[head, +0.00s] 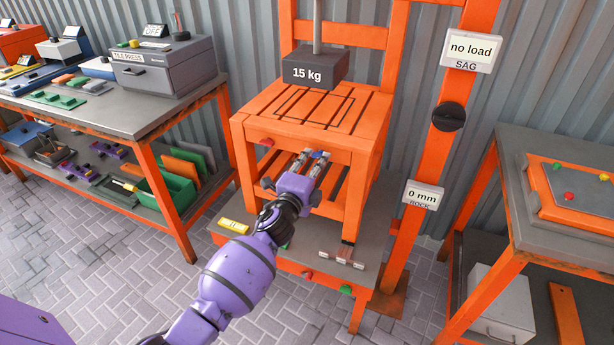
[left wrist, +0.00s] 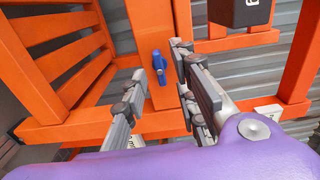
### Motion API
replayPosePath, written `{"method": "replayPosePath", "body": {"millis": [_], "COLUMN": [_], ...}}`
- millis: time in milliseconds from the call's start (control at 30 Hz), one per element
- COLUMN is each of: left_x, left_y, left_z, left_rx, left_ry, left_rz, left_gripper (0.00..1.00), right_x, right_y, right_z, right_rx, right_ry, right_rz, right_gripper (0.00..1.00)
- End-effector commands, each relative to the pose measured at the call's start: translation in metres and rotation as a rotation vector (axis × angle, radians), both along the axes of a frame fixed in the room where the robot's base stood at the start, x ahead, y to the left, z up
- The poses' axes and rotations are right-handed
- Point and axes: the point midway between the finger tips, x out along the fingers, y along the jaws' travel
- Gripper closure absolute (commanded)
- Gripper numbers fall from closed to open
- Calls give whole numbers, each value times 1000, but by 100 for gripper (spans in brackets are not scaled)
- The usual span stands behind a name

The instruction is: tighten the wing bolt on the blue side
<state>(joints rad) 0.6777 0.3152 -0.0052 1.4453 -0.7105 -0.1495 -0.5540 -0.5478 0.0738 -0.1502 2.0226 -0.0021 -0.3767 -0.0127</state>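My right gripper is not in view.
A 15 kg weight (head: 315,68) hangs above the slatted top. A red knob (head: 267,142) sits on the stool's left front. An orange upright (head: 448,117) with "no load" and "0 mm" signs stands right. Workbenches flank both sides.

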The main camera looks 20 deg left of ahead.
Motion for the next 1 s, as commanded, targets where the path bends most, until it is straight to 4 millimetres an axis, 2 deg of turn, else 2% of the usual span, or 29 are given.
{"method": "replayPosePath", "body": {"millis": [300, 500, 667, 1000], "left_x": [-69, -98, -107, -107], "left_y": [2, 3, 4, 4], "left_z": [-2, -2, -1, -1], "left_rx": [1, 1, 1, 1], "left_ry": [3, 4, 3, 2], "left_rz": [0, 1, 1, 0], "left_gripper": [73, 73, 73, 73], "right_x": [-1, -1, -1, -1], "right_y": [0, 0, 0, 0], "right_z": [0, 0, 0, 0], "right_rx": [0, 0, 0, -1], "right_ry": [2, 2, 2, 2], "right_rz": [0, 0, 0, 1], "right_gripper": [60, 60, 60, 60]}}
